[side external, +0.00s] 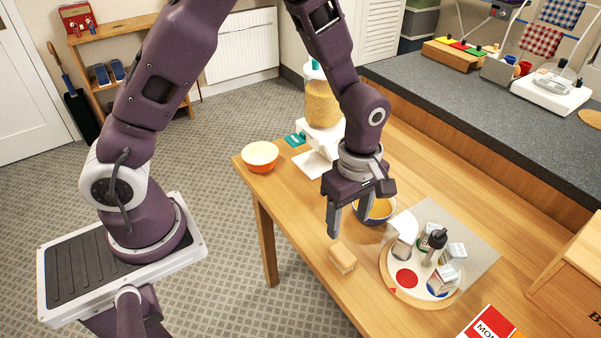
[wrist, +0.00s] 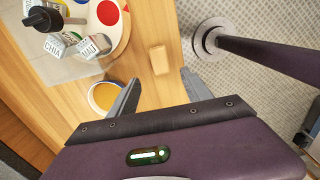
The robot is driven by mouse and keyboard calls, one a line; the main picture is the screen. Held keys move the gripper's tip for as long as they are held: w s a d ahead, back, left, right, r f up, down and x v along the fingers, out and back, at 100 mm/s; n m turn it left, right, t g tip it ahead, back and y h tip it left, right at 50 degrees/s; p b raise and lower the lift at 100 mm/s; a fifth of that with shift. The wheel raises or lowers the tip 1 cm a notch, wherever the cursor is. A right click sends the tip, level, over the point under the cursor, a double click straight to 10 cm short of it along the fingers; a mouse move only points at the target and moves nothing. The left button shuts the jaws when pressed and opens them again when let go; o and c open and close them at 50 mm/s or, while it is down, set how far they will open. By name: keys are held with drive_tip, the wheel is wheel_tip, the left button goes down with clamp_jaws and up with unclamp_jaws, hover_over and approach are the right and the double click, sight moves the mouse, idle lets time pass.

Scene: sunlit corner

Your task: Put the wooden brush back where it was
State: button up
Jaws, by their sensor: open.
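The wooden brush (side external: 343,258) is a small tan block with paler bristles along its lower edge. It lies on the wooden table near the front edge, left of the round tray; it also shows in the wrist view (wrist: 158,60). My gripper (side external: 349,222) is open and empty, pointing down above the table, a little behind and above the brush in the side view. In the wrist view the brush lies beyond the gap between the fingertips (wrist: 159,79), not between them.
A round tray (side external: 406,297) with coloured spots carries several small boxes and a dark-topped bottle, partly over a grey mat (side external: 477,246). A bowl with orange contents (side external: 380,209) stands close behind my gripper. An orange bowl (side external: 261,157) sits at the table's far left corner.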

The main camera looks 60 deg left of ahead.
drive_tip(key=s+a+r+m+t, duration=0.1)
drive_tip(key=s+a+r+m, duration=0.2)
drive_tip(key=r, duration=0.5)
drive_tip(key=s+a+r+m+t, duration=0.1)
drive_tip(key=s+r+m+t, duration=0.15)
drive_tip(key=r+m, duration=0.4)
drive_tip(key=s+a+r+m+t, duration=0.1)
drive_tip(key=s+a+r+m, duration=0.1)
drive_tip(key=s+r+m, duration=0.2)
drive_tip(key=s+a+r+m+t, duration=0.1)
drive_tip(key=s+a+r+m, duration=0.1)
drive_tip(key=s, duration=0.6)
drive_tip(key=shift+s+a+r+m, duration=0.2)
drive_tip(key=shift+s+r+m, duration=0.15)
drive_tip(key=shift+r+m, duration=0.7)
drive_tip(key=shift+f, duration=0.2)
